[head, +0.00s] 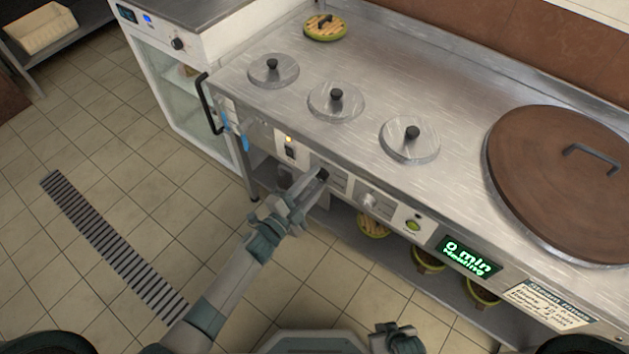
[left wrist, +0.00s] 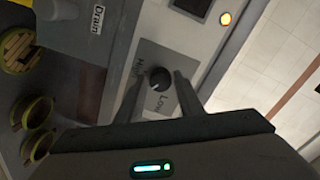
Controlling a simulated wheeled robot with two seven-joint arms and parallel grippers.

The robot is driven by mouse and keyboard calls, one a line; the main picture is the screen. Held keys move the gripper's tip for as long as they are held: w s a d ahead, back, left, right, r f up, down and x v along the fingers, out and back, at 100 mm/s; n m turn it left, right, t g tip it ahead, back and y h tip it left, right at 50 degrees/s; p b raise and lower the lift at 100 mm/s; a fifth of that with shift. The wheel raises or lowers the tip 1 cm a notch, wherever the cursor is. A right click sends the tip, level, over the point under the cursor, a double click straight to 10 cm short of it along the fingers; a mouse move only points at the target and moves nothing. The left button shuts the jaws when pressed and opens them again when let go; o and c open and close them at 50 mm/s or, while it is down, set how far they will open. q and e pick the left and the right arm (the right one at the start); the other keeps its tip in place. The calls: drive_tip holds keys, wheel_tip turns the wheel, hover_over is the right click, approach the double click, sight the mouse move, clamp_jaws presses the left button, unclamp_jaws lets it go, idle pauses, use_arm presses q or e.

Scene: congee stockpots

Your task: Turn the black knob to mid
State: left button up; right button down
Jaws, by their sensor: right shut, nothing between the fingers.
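The black knob (head: 323,174) is on the front panel of the steel counter, partly hidden by my left gripper in the head view. In the left wrist view the knob (left wrist: 158,79) sits on a grey plate marked "High" and "Low". Its exact setting is too small to read. My left gripper (head: 310,184) is at the panel; in the left wrist view its fingers (left wrist: 159,88) are spread, one on each side of the knob. I cannot tell whether they touch it. My right gripper (head: 396,337) is shut and empty, low at the bottom edge, away from the panel.
A switch (head: 290,152) with an orange light is left of the knob. A silver knob (head: 367,201), a green button (head: 413,225) and a display (head: 468,256) reading "0 min" are to its right. Lidded wells and a large brown lid (head: 560,190) are on the counter.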

use_arm(q)
drive_tip(key=shift+o, duration=0.9)
drive_tip(key=b+v, duration=0.1)
drive_tip(key=v, duration=1.6)
drive_tip(key=shift+s+a, duration=0.15)
use_arm(e)
drive_tip(key=shift+s+d+f+g, duration=0.3)
drive_tip(key=shift+s+d+g, duration=0.25)
drive_tip(key=shift+d, duration=0.3)
drive_tip(key=shift+s+a, duration=0.15)
drive_tip(key=shift+a, duration=0.05)
